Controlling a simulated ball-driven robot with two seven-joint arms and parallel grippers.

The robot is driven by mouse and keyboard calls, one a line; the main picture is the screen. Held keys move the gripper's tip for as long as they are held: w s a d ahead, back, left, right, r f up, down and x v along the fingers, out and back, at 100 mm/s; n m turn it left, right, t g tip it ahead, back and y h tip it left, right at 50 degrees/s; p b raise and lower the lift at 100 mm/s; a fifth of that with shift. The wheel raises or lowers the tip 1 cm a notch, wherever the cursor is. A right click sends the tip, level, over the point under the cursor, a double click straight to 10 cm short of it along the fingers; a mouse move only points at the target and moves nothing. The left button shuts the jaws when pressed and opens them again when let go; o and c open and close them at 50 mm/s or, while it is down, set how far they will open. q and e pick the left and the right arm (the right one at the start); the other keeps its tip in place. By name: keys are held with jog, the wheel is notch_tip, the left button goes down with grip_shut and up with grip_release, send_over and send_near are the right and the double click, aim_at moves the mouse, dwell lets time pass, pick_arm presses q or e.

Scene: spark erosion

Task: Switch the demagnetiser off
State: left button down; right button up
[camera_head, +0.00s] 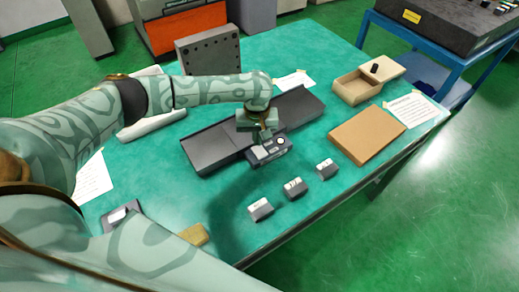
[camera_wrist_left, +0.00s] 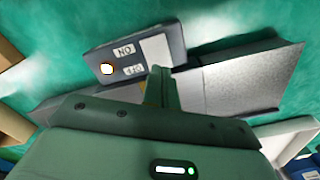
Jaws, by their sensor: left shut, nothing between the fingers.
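The demagnetiser (camera_head: 268,151) is a small dark grey box by the front side of a long dark tray on the green table. In the left wrist view, the box (camera_wrist_left: 92,62) bears ON and OFF labels, a pale square and a bright, orange-rimmed round spot that looks like a lamp. My left gripper (camera_head: 262,133) is right at the box and hides part of it. In the left wrist view its shut, empty fingers (camera_wrist_left: 160,76) reach the box's edge beside the OFF label; I cannot tell whether they touch. My right gripper is not in view.
The long dark tray (camera_head: 205,150) lies behind the box. Several small grey blocks with white labels (camera_head: 294,187) stand in front. A brown board (camera_head: 367,135) and an open wooden box (camera_head: 352,89) lie to the right.

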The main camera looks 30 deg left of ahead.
pick_arm(q)
jog(key=shift+f, duration=0.9)
dwell(0.4)
notch_tip(320, 180, up, 3)
jog(key=p, duration=0.3)
jog(key=shift+r, duration=0.1)
notch_tip(320, 180, up, 4)
jog(key=p, duration=0.5)
dwell(0.4)
